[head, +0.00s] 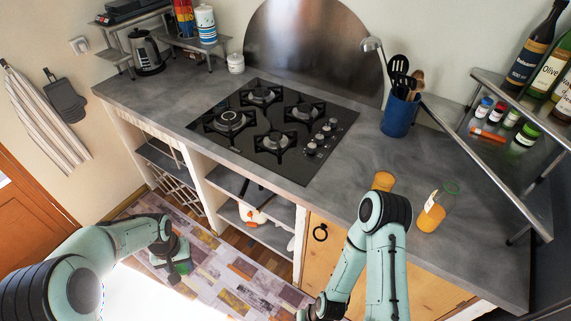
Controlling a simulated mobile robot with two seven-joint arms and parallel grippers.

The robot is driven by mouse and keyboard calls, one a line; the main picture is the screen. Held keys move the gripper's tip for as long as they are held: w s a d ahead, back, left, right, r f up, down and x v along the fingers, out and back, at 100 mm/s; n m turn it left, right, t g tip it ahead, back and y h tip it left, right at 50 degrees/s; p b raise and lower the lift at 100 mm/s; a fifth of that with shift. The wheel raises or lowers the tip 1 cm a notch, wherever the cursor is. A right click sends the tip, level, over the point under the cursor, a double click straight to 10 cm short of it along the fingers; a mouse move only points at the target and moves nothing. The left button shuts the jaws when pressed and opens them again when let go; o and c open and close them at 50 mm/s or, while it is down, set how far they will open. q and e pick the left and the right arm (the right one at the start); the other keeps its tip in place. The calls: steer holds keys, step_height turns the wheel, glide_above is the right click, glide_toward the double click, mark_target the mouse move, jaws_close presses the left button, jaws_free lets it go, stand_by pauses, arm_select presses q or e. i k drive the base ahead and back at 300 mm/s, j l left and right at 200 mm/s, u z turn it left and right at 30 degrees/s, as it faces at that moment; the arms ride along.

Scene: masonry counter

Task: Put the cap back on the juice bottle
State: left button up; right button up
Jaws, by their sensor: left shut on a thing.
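The juice bottle (432,216) is clear glass with orange juice in it and a pale label. It stands on the grey counter at the right, near the front edge, behind my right arm. My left gripper (181,262) is low on the left, in front of the counter and above the floor, far from the bottle. It is shut on a small green thing that looks like the cap (183,267), mostly hidden by the fingers. My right gripper (312,312) is at the bottom edge, in front of the cabinet and partly cut off; its fingers are not clear.
An orange glass (383,181) stands left of the bottle, partly behind my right arm. A gas hob (275,125) fills the middle of the counter (345,190). A blue utensil pot (399,116) stands behind, and a metal shelf (540,200) with jars stands right.

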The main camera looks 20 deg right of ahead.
mark_target(441, 201)
steer(key=k+l, duration=0.5)
steer(key=l, duration=0.25)
steer(key=k+l, duration=0.25)
steer(key=l, duration=0.1)
